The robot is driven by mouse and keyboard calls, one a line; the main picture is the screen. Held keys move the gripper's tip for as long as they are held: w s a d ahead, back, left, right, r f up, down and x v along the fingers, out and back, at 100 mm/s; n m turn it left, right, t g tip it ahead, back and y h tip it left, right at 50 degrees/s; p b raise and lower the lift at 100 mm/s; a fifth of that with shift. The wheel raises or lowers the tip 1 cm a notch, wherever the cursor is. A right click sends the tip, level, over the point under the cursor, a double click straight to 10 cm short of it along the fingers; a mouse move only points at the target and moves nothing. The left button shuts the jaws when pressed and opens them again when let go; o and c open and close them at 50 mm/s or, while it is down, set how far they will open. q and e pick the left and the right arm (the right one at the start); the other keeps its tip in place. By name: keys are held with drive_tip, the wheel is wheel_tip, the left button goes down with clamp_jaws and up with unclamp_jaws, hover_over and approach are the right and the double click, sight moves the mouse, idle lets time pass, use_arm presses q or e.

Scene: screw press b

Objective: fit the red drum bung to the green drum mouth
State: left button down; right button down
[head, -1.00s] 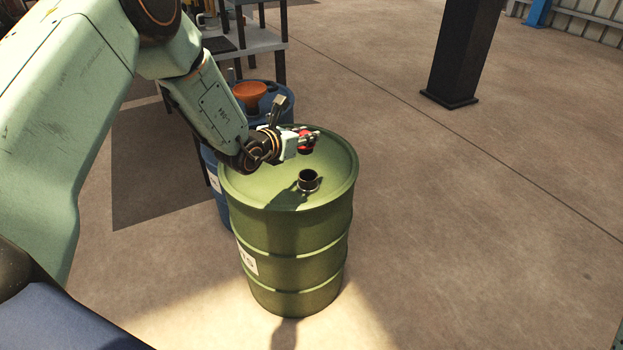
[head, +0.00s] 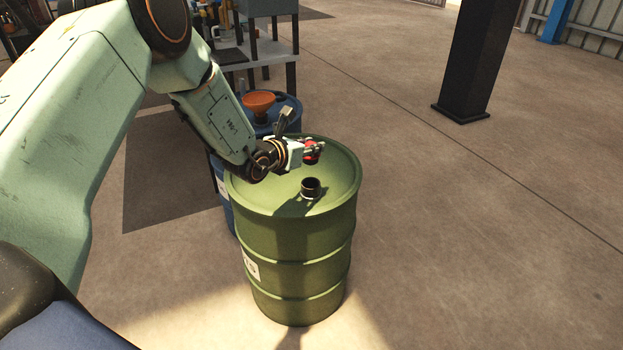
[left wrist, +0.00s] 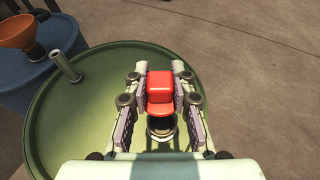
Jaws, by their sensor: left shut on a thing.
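The green drum (head: 300,240) stands upright on the floor. Its dark drum mouth (head: 311,187) is a short raised neck on the lid; it also shows in the left wrist view (left wrist: 160,127), partly hidden behind the bung. My left gripper (head: 312,152) is shut on the red drum bung (head: 309,159), holding it above the lid, apart from the mouth. In the left wrist view the bung (left wrist: 159,86) sits between the two fingers of the gripper (left wrist: 160,92), its wider flange toward the mouth. My right gripper is not in view.
A blue drum (head: 284,106) with an orange funnel (head: 258,103) stands close behind the green drum. A grey bench (head: 262,48) is at the back. A dark pillar (head: 470,60) stands at the right back. The floor to the right is clear.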

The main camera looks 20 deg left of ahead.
sight(311, 164)
use_arm(q)
drive_tip(key=shift+s+d+f, duration=0.1)
drive_tip(key=shift+f, duration=0.05)
drive_tip(key=shift+f+b, duration=2.35)
drive_tip(key=shift+f, duration=0.3)
drive_tip(key=shift+r, duration=0.15)
drive_tip(key=shift+f+b, duration=0.25)
drive_tip(key=shift+b, duration=0.1)
drive_tip(key=shift+f+b, duration=1.15)
drive_tip(key=shift+f, duration=0.15)
